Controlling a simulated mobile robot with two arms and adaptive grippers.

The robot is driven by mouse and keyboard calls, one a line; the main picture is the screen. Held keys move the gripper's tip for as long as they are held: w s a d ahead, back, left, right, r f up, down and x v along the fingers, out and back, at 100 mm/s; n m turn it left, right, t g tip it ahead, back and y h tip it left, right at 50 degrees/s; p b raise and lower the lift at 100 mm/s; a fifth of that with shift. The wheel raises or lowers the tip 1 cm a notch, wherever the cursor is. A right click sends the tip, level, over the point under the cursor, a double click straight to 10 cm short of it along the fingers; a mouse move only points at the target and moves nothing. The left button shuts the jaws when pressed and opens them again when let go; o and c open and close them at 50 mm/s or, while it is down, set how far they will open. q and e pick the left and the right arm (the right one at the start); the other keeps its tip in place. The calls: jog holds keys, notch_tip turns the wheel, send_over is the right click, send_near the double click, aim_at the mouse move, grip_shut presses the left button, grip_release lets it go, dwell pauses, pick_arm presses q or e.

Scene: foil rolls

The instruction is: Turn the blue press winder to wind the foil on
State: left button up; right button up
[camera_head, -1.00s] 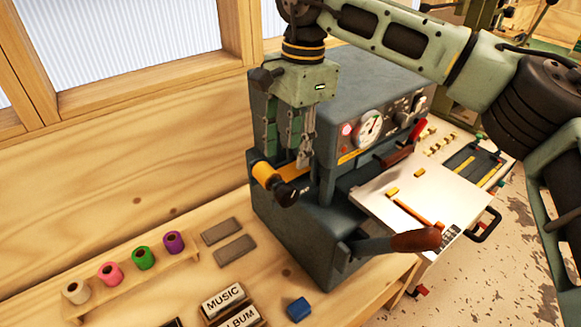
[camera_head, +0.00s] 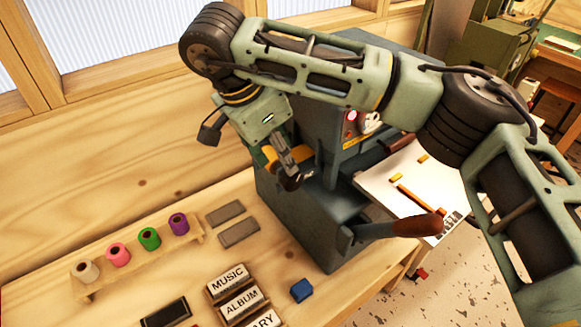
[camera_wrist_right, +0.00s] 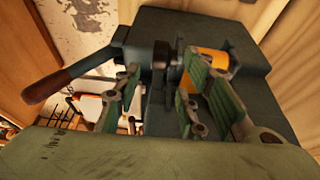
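The blue press (camera_head: 310,225) is a blue-grey machine on the wooden bench. Its winder, a dark knob (camera_head: 291,183), sits on the front at the end of an orange-yellow foil roll (camera_head: 270,153). My right gripper (camera_head: 286,165) is tilted at the knob and partly covers it and the roll. In the right wrist view, its green fingers (camera_wrist_right: 162,75) stand apart, with the dark knob (camera_wrist_right: 161,52) showing between and beyond them and the orange roll (camera_wrist_right: 207,62) behind the right-hand finger. I cannot tell whether a finger touches the knob. My left gripper is out of view.
The press's brown-handled lever (camera_head: 415,226) sticks out at right. A rack (camera_head: 195,232) with white, pink, green and purple rolls stands at left, beside two grey bars (camera_head: 238,232). Lettered blocks (camera_head: 240,303) and a small blue block (camera_head: 301,290) lie in front.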

aim_at(279, 167)
jog(key=p+x, duration=0.2)
jog(key=x, duration=0.4)
jog(key=shift+w+d+f+p, duration=0.1)
jog(key=shift+d+f+p, duration=0.05)
jog(key=shift+f+p, duration=0.2)
jog(key=shift+w+d+f, duration=0.1)
jog(key=shift+d+f, duration=0.05)
jog(key=shift+f, duration=0.35)
jog(key=shift+t, duration=0.3)
jog(key=shift+c, duration=0.2)
grip_shut()
